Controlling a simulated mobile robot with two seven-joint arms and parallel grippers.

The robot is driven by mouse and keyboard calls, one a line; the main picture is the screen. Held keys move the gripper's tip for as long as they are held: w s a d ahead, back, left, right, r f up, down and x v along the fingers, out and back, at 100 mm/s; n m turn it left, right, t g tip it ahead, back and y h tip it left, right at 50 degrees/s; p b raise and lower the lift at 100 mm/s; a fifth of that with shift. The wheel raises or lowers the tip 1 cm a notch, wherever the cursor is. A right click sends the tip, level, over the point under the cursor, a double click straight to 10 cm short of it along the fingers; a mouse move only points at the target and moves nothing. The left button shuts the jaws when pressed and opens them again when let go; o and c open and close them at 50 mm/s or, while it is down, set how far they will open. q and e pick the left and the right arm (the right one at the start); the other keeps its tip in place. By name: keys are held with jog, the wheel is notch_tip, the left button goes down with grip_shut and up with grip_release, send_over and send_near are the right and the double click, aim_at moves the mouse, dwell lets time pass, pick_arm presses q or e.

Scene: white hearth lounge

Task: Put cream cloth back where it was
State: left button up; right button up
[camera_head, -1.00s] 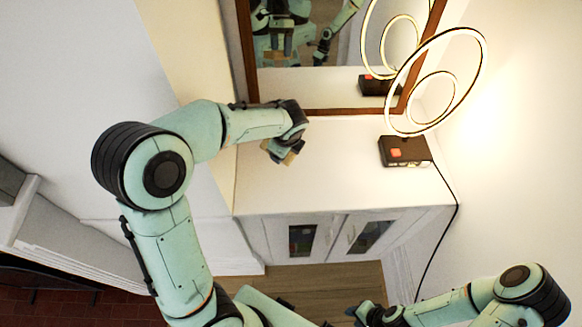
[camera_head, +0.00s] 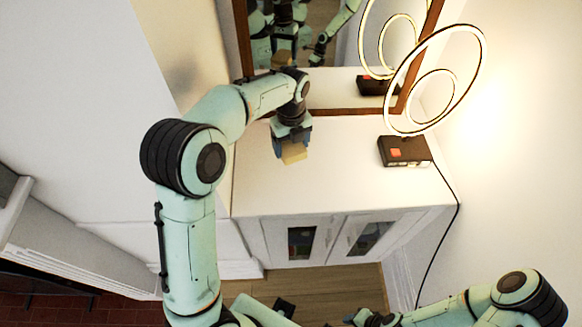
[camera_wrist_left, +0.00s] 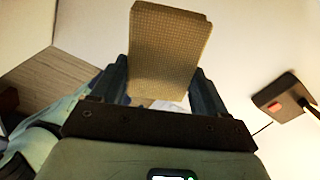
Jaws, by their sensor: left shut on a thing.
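The cream cloth (camera_head: 293,153) is a small folded tan block with a woven texture. My left gripper (camera_head: 291,143) is shut on it and holds it over the white cabinet top. In the left wrist view the cloth (camera_wrist_left: 170,52) stands out between the two fingers of my left gripper (camera_wrist_left: 162,88). Whether the cloth touches the cabinet top I cannot tell. My right gripper (camera_head: 362,318) is low at the bottom of the head view, away from the cabinet; its fingers are too small to read.
The white cabinet (camera_head: 345,175) has a clear top around the cloth. A ring lamp (camera_head: 404,151) with a dark base and red patch stands at its right, its cord hanging down the side. A wood-framed mirror (camera_head: 330,86) is behind. Walls close both sides.

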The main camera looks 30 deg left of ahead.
aim_at(291, 173)
pick_arm(q)
notch_tip(291, 173, down, 11)
jog(key=shift+r+b, duration=0.1)
jog(key=shift+b, duration=0.3)
jog(key=o, duration=0.9)
jog(key=shift+o, duration=0.2)
notch_tip(291, 173, up, 12)
jog(key=shift+w+p, duration=0.15)
jog(key=shift+p, duration=0.45)
